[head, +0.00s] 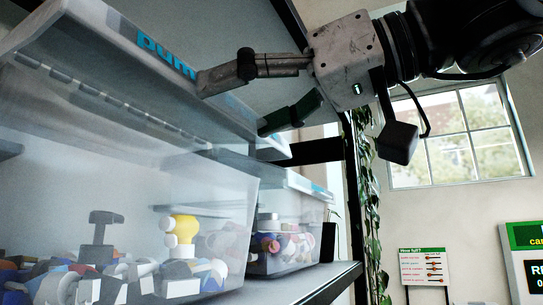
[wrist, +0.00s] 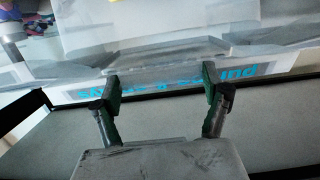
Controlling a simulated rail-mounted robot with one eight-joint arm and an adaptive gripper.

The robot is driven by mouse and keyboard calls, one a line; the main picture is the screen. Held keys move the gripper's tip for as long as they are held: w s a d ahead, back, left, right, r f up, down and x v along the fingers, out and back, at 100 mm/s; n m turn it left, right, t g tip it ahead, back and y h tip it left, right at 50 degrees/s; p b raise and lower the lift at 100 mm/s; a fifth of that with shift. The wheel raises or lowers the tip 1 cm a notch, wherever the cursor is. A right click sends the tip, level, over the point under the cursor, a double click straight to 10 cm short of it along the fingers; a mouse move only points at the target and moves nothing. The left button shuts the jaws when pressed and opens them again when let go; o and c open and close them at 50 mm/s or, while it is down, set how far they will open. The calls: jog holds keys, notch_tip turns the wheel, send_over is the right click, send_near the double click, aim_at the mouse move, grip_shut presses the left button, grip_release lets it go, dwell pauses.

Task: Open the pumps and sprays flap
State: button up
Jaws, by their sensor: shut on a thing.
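The pumps and sprays flap (head: 95,60) is a pale strip across the top of a clear bin (head: 70,175), with a row of hinge marks along it and blue letters "pum" on its lip. How far it is raised I cannot tell. My gripper (head: 235,105) is shut on the flap's lip, one finger over the lettered side and the other lower and behind. In the wrist view my gripper (wrist: 162,75) has a finger at either side of the flap (wrist: 160,72), whose blue lettering appears upside down. The fingers hide part of the lettering.
A second clear bin (head: 300,225) with mixed parts stands beyond the first. The first bin holds mixed caps and pump heads, including a yellow and white one (head: 182,235). A dark shelf post (head: 350,185) with a hanging plant (head: 368,200) stands close under my wrist.

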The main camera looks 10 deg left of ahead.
jog(key=r+p, duration=0.1)
jog(key=r, duration=0.2)
jog(key=r+p, duration=0.2)
jog(key=r, duration=0.2)
jog(key=r+p, duration=0.2)
jog(key=r, duration=0.2)
jog(key=shift+w+a+r, duration=0.1)
jog(key=shift+a+r, duration=0.15)
jog(key=shift+a, duration=0.1)
jog(key=shift+w+a+r+p, duration=0.1)
jog(key=shift+a+r+p, duration=0.25)
jog(key=shift+r+p, duration=0.4)
jog(key=shift+r, duration=0.1)
jog(key=shift+c, duration=0.2)
jog(key=o, duration=1.7)
jog(key=shift+d, duration=0.15)
jog(key=shift+v, duration=5.85)
